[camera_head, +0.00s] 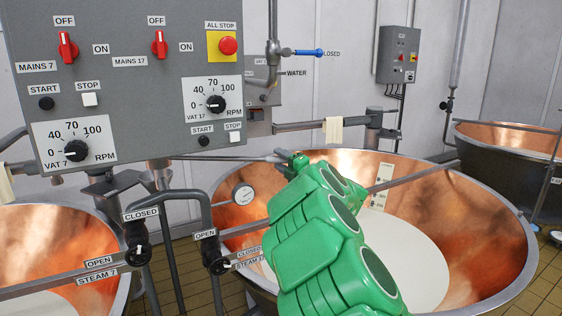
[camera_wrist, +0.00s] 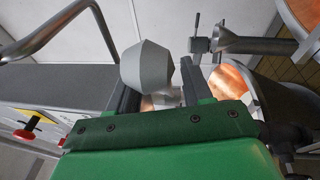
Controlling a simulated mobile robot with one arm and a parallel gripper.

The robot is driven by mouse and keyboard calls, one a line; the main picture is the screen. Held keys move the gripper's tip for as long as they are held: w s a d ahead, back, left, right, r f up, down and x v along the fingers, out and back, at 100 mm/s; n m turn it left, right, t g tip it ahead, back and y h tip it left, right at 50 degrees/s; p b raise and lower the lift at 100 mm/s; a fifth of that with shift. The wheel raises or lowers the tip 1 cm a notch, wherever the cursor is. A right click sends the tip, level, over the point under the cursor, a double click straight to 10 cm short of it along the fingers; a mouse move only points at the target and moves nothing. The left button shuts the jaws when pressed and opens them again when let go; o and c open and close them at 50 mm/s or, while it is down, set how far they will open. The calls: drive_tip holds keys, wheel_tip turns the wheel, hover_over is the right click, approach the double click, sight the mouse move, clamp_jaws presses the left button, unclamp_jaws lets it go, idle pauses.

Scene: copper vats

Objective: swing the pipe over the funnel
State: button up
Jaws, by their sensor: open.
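My gripper (camera_head: 291,157) is open beyond the green arm, over the back rim of the middle copper vat (camera_head: 480,240). The wrist view shows its two dark fingers (camera_wrist: 156,72) apart. A grey, double-cone body (camera_wrist: 146,66) lies between or just beyond them; I cannot tell whether they touch it. A grey pipe (camera_head: 300,126) runs level from a post (camera_head: 375,125) behind the vat, with a cream cloth-like piece (camera_head: 333,131) hanging on it. A bent grey pipe (camera_wrist: 60,30) shows in the wrist view.
A grey control panel (camera_head: 120,125) with knobs and a red stop button (camera_head: 228,45) stands close at left. Steam pipes with valves (camera_head: 221,264) cross before the vats. Another vat (camera_head: 510,139) is at right. A wall box (camera_head: 397,55) hangs behind.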

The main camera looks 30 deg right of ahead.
drive_tip(key=shift+w, duration=0.15)
drive_tip(key=shift+c, duration=0.5)
clamp_jaws()
